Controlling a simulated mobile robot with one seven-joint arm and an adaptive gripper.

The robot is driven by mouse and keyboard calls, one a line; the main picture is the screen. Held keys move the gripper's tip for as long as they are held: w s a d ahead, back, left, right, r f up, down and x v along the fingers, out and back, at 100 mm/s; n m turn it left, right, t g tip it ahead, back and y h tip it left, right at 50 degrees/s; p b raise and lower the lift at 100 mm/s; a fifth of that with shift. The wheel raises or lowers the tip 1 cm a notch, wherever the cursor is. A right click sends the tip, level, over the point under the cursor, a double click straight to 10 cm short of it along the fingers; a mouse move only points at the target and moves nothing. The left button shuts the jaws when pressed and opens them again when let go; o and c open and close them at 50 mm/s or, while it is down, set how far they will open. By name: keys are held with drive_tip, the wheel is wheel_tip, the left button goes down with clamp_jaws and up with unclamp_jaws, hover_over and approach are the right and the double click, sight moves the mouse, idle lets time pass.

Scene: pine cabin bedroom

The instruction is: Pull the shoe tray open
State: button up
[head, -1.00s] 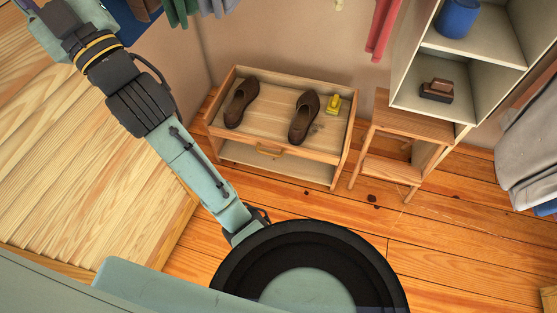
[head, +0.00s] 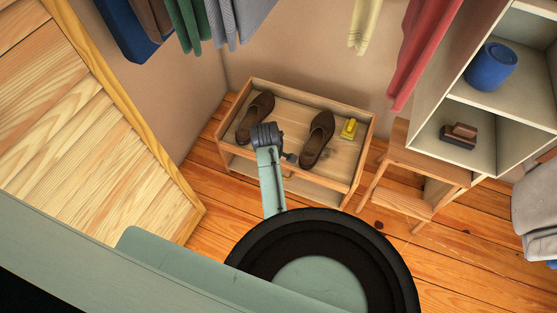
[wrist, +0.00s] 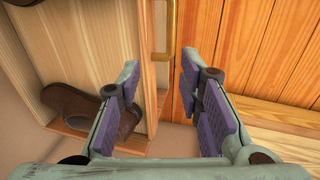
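The shoe tray (head: 290,112) is the wooden top tray of a low rack, seen in the middle of the head view. Two brown shoes (head: 317,140) and a yellow item (head: 349,128) lie in it. Its front appears in line with the rack frame. Its brass handle (wrist: 161,32) stands upright in the wrist view, ahead of my gripper (wrist: 159,72). My gripper is open, with its fingers on either side of the handle's line and nothing visibly held. Whether the handle lies between the fingertips is unclear.
A small wooden stool (head: 425,155) and white shelves (head: 490,130) stand to the right. A slatted wooden panel (head: 90,140) is at the left. Clothes hang above. Bare plank floor (head: 210,235) lies in front of the rack.

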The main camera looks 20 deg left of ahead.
drive_tip(key=shift+g, duration=0.3)
drive_tip(key=f, duration=0.4)
drive_tip(key=d+f, duration=0.1)
drive_tip(key=f, duration=0.2)
drive_tip(key=w+f, duration=0.1)
drive_tip(key=f, duration=0.3)
drive_tip(key=shift+d+f, duration=0.15)
drive_tip(key=shift+f, duration=0.2)
drive_tip(key=shift+c, duration=0.2)
clamp_jaws()
